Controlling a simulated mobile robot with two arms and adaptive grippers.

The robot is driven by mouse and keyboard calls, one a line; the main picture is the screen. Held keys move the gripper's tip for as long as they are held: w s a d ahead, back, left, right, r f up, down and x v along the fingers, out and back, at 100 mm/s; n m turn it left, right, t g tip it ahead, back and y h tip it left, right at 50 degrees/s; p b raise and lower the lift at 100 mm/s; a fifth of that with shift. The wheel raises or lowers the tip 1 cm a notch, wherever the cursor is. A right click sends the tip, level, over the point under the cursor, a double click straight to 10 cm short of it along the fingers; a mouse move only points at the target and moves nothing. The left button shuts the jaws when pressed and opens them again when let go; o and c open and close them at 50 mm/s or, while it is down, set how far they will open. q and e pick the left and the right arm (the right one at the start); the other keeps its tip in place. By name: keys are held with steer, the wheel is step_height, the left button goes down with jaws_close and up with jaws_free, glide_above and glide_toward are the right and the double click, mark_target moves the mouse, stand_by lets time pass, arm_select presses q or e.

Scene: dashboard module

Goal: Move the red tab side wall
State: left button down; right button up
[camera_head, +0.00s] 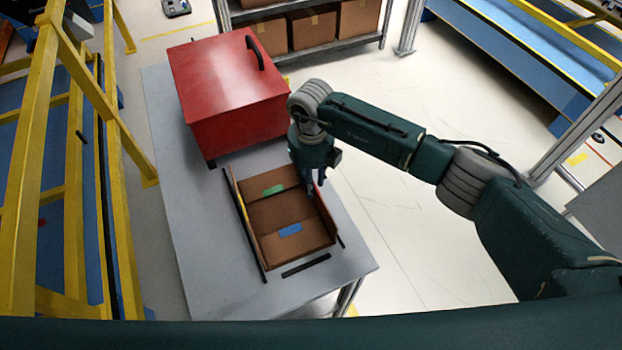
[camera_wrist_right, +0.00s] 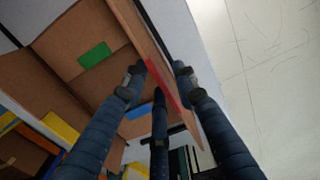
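A brown cardboard box (camera_head: 276,217) lies open on the grey table, with a green tab (camera_head: 274,190) on its far side and a blue tab (camera_head: 290,230) on its near side. The red tab side wall (camera_head: 327,216) stands on the box's right side, partly hidden by my right gripper (camera_head: 317,191). In the right wrist view, the wall (camera_wrist_right: 137,32) with its red tab (camera_wrist_right: 165,88) passes between my fingers (camera_wrist_right: 160,72). The fingers are spread around the wall; firm contact on both faces does not show. My left gripper is not in view.
A red case (camera_head: 228,95) with a black handle stands behind the box on the grey table (camera_head: 195,250). Black strips lie along the box's sides and front (camera_head: 306,266). Yellow railings (camera_head: 20,170) stand at left. A shelf with cartons (camera_head: 313,25) is behind.

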steer(key=shift+f, duration=0.15)
jaws_close()
steer(key=shift+a, duration=0.15)
steer(key=shift+a+f+h+b, duration=0.1)
steer(key=shift+a+h+b, duration=0.15)
steer(key=shift+h+b, duration=0.4)
steer(key=a+h+b, duration=0.1)
steer(key=b, duration=0.2)
steer(key=f+t+h+b, duration=0.1)
steer(key=h+b, duration=0.1)
steer(key=b, duration=0.1)
steer(key=s+a+t+h+b, duration=0.1)
steer(key=b, duration=0.2)
steer(key=shift+s+a+f+h, duration=0.1)
steer(key=shift+a+f+h, duration=0.05)
steer(key=shift+a+h, duration=0.15)
steer(key=shift+s+a+t+h+b, duration=0.15)
steer(key=shift+t+h+b, duration=0.2)
steer(key=shift+b, duration=0.55)
